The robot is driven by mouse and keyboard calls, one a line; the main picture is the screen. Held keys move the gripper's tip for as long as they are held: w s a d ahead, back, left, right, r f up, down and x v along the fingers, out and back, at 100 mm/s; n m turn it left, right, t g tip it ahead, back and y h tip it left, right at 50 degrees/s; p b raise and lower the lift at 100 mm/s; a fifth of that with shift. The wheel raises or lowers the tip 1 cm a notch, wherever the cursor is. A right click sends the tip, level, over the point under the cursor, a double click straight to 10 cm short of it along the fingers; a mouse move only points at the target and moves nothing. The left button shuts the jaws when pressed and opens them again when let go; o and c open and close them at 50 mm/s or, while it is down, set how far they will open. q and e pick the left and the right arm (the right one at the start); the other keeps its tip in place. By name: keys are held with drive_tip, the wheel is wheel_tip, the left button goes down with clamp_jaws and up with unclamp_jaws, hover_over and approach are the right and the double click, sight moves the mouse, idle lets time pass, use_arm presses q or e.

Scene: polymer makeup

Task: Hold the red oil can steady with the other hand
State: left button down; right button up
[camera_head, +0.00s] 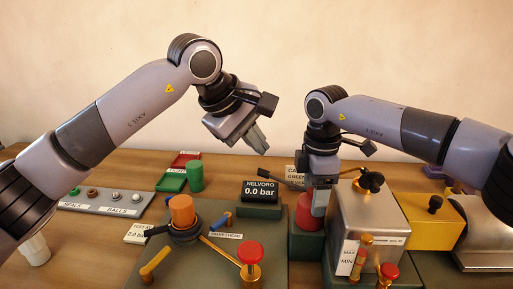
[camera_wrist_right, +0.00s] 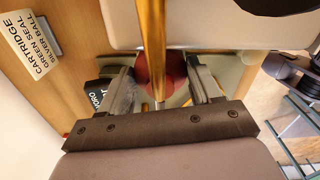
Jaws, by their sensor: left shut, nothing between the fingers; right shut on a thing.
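The red oil can (camera_head: 308,213) stands on the dark green base, left of a silver tank, and is partly hidden by my right gripper (camera_head: 319,200). In the right wrist view the red can (camera_wrist_right: 172,68) shows between the two fingers of the right gripper (camera_wrist_right: 160,88), which is shut on it. A brass rod (camera_wrist_right: 150,40) crosses in front of the can in that view. My left gripper (camera_head: 258,142) is shut and empty, raised in the air up and left of the can, apart from everything.
The silver tank (camera_head: 370,215) with gauge and knobs stands close right of the can. A gauge display (camera_head: 261,190) reads 0.0 bar. An orange cylinder (camera_head: 181,210) stands on a valve with a red-knobbed brass post (camera_head: 250,255) nearby. A seals-and-balls tray (camera_head: 105,202) lies left.

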idle(0.4)
drive_tip(key=o, duration=1.3)
drive_tip(key=shift+c, duration=0.2)
